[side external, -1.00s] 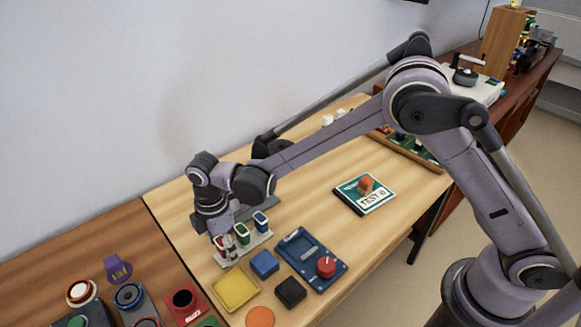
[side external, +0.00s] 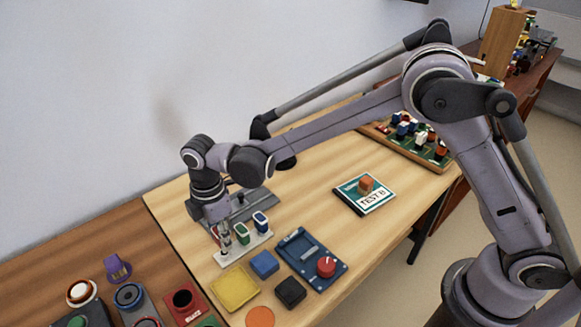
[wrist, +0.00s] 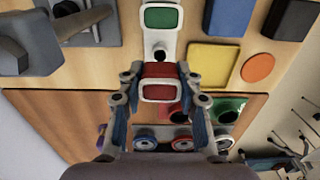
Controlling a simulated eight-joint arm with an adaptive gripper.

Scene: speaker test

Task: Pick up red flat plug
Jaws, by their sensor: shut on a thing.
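The red flat plug (wrist: 158,82) is held between the two fingers of my gripper (wrist: 156,76), a finger on each side. In the side external view my gripper (side external: 222,236) points down at the left end of the white rack (side external: 224,260), and the fingers hide most of the red plug. The plug appears raised from the rack; a dark hole shows beside it in the wrist view. A green plug (side external: 242,233) and a blue plug (side external: 260,222) stand upright in the rack, to the right of my gripper.
In front of the rack lie a yellow square (side external: 235,288), a blue block (side external: 264,263), a black block (side external: 290,291) and an orange disc (side external: 260,317). A blue panel with a red knob (side external: 326,267) is to the right. A TEST B box (side external: 378,203) lies beyond clear wood.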

